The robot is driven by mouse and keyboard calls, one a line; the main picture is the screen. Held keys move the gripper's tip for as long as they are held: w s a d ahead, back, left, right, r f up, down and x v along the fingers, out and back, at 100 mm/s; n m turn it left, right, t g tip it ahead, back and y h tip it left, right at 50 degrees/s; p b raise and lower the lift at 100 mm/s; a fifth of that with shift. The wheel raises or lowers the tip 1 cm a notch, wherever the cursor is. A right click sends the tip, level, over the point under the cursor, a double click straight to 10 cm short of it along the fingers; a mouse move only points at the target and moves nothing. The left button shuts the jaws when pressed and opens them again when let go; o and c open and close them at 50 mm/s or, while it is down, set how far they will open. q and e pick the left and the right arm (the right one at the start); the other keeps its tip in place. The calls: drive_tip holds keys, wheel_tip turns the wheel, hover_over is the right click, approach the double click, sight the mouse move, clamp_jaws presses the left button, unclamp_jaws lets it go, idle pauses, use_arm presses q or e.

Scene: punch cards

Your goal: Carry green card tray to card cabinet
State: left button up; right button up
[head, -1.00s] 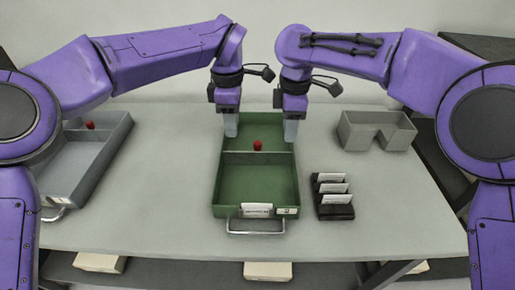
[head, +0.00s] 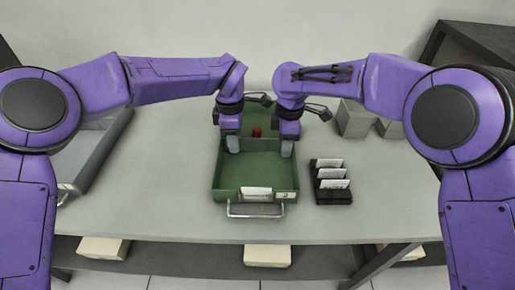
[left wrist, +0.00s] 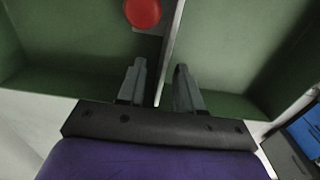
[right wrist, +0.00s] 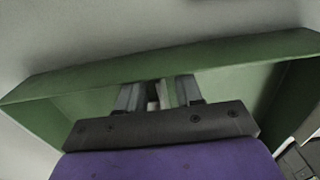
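The green card tray (head: 216,190) lies on the table in the middle of the head view, its handle (head: 255,210) at the near edge. A divider splits it, and a red knob (head: 256,132) shows in the far part; the knob also shows in the left wrist view (left wrist: 143,11). My left gripper (head: 232,146) is at the left end of the divider, and its fingers (left wrist: 160,85) stand apart on either side of a thin wall. My right gripper (head: 287,148) is low at the right end, fingers (right wrist: 157,95) apart. I cannot identify the card cabinet.
A dark block with upright white cards (head: 331,185) stands close to the tray's right. A grey tray (head: 85,165) lies at the left. A grey bin (head: 355,118) is behind my right arm. A dark frame (head: 480,45) stands at the far right. Table front is clear.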

use_arm(q)
drive_tip(key=shift+f, duration=0.2)
use_arm(e)
drive_tip(key=shift+f, duration=0.15)
use_arm(q)
drive_tip(key=shift+c, duration=0.6)
use_arm(e)
drive_tip(key=shift+c, duration=0.6)
use_arm(q)
clamp_jaws()
use_arm(e)
clamp_jaws()
use_arm(q)
drive_tip(key=shift+r, duration=0.1)
